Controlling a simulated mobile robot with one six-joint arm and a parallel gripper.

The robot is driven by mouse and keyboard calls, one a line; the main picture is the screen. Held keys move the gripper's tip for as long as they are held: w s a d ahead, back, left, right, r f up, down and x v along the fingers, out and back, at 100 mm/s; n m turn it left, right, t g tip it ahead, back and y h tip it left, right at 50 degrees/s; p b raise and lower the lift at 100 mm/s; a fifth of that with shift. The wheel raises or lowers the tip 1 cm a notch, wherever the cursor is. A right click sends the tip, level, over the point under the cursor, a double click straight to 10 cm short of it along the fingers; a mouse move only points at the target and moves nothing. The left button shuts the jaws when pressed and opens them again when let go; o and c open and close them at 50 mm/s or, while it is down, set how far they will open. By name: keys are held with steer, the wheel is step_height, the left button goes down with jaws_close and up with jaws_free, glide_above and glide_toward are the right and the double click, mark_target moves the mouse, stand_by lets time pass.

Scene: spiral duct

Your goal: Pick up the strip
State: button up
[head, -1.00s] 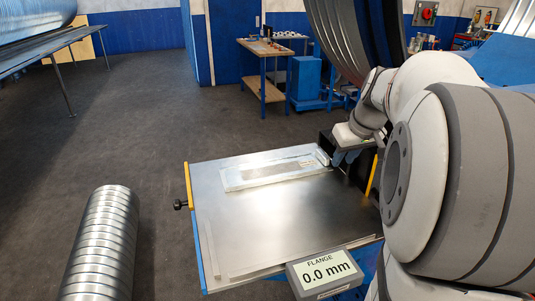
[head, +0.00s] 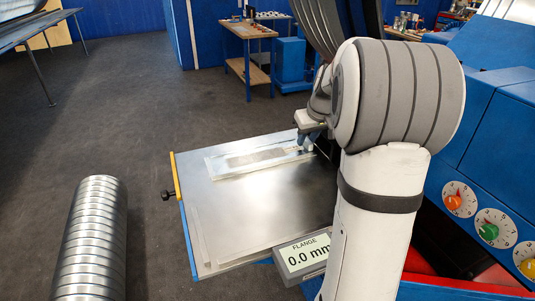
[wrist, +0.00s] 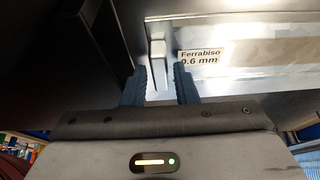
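The strip (head: 255,160) is a long, flat, shiny metal piece lying on the metal-topped table (head: 240,215). In the wrist view the strip (wrist: 260,42) carries a label reading "Ferrabiso 0.6 mm", and a pale upright tab (wrist: 157,48) stands at its near left end. My gripper (wrist: 162,76) is open, with its two blue-grey fingers apart and nothing between the tips. The tab lies just beyond the fingertips, roughly in line with the gap. In the head view my gripper (head: 307,142) is at the strip's right end, partly hidden by my arm.
A display reading "FLANGE 0.0 mm" (head: 303,255) sits at the table's front right. A blue machine with coloured dials (head: 488,232) is at right. A workbench (head: 248,45) stands behind. Floor between is clear.

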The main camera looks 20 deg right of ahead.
jaws_close()
steer(key=shift+r, duration=0.15)
stand_by(0.4)
